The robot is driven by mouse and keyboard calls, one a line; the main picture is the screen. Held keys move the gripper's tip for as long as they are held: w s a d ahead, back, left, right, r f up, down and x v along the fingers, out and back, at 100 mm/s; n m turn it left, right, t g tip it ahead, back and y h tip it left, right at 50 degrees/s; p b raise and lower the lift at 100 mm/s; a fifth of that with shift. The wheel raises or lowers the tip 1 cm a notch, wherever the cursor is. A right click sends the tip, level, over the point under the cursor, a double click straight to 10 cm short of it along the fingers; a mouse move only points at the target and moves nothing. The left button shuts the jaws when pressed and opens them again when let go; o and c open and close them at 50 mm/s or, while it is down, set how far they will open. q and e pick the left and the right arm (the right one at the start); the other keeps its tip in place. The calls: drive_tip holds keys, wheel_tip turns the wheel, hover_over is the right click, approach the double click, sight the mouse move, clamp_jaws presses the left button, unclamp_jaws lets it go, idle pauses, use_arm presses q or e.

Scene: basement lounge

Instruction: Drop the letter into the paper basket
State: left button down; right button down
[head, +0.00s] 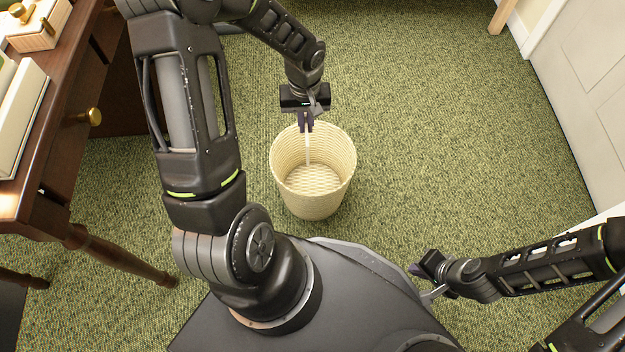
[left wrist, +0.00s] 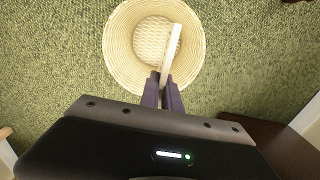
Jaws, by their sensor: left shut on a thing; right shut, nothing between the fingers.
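The paper basket (head: 314,196) is a round, cream woven bin standing upright on the carpet, open at the top. My left gripper (head: 306,124) is over the basket's far rim, fingers pointing down. It is shut on the letter (head: 308,148), a thin white piece seen nearly edge-on that hangs over the basket opening. In the left wrist view the letter (left wrist: 172,48) extends from the fingertips (left wrist: 163,82) across the mouth of the basket (left wrist: 115,50). My right gripper (head: 416,270) is shut and empty at the lower right, apart from the basket.
A dark wooden desk (head: 50,140) with a brass-knobbed drawer stands at the left, its slanted leg (head: 120,254) reaching toward my base. A white door (head: 590,80) is at the right. Green carpet (head: 430,130) around the basket is clear.

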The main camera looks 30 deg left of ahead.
use_arm(q)
drive_tip(key=shift+r, duration=0.1)
wheel_tip(320, 180, down, 6)
drive_tip(key=b, duration=0.4)
idle(0.4)
drive_tip(key=c, duration=1.5)
unclamp_jaws()
wheel_tip(320, 180, up, 8)
drive_tip(key=p, duration=0.3)
